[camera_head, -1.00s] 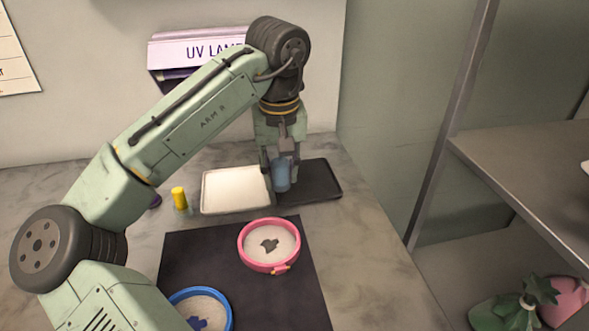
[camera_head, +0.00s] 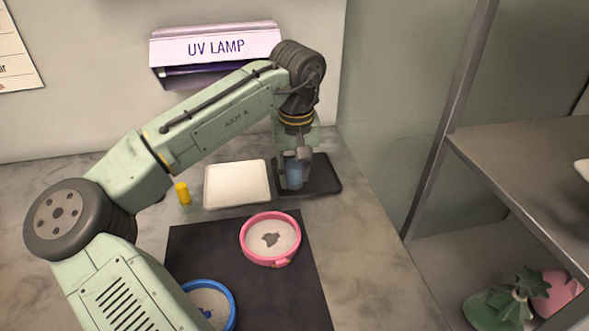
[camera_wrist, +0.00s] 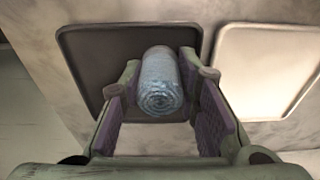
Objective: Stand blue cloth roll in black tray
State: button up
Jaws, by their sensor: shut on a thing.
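The blue cloth roll (camera_head: 294,174) is upright between the fingers of my gripper (camera_head: 292,178), which is shut on it. In the wrist view the roll (camera_wrist: 160,82) shows its spiral end, with a finger of my gripper (camera_wrist: 162,85) on each side. The black tray (camera_head: 322,178) lies flat on the counter under the roll, and it also shows behind the roll in the wrist view (camera_wrist: 95,60). The roll is over the tray's left part. I cannot tell whether its lower end touches the tray floor.
A white tray (camera_head: 236,185) lies just left of the black tray. A small yellow cylinder (camera_head: 183,193) stands left of that. A pink hoop (camera_head: 270,239) and a blue hoop (camera_head: 211,303) lie on a dark mat (camera_head: 250,295) in front. A UV lamp box (camera_head: 215,50) is on the back wall.

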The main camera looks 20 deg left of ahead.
jog(key=o, duration=0.9)
notch_tip(320, 180, up, 12)
jog(key=s+b, duration=0.1)
jog(key=shift+s+d, duration=0.15)
jog(key=shift+d, duration=0.2)
jog(key=shift+r, duration=0.1)
